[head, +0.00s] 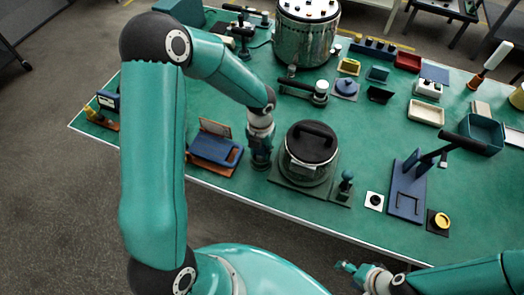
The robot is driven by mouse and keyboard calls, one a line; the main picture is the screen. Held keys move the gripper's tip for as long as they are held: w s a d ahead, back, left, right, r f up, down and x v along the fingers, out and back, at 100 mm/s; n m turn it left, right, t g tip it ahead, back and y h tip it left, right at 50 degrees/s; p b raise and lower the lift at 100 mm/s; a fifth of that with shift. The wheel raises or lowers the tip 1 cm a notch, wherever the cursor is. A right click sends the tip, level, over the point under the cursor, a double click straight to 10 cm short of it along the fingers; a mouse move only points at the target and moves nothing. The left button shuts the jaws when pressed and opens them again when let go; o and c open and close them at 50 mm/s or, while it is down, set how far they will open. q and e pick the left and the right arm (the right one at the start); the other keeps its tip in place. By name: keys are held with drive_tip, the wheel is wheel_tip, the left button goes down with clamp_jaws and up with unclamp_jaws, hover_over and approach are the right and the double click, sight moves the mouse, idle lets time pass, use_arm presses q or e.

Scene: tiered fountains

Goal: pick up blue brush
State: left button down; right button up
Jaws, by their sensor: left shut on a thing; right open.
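My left gripper (260,160) points down over the green table, between a blue tray-like piece and a black-lidded pot. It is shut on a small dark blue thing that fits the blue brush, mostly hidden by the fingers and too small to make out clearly. I cannot tell whether it touches the table. My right gripper (345,267) is open and empty, low in the picture, in front of the table's near edge.
The blue tray-like piece (212,150) lies just left of my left gripper. The black-lidded pot (311,145) stands close on its right. A large metal pot (305,40) stands behind. A blue stand (406,200) is at right. The green table (350,150) has bare patches between things.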

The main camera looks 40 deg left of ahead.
use_arm(q)
wheel_tip(320, 180, up, 20)
drive_tip(key=shift+f, duration=0.25)
drive_tip(key=c, duration=1.5)
unclamp_jaws()
clamp_jaws()
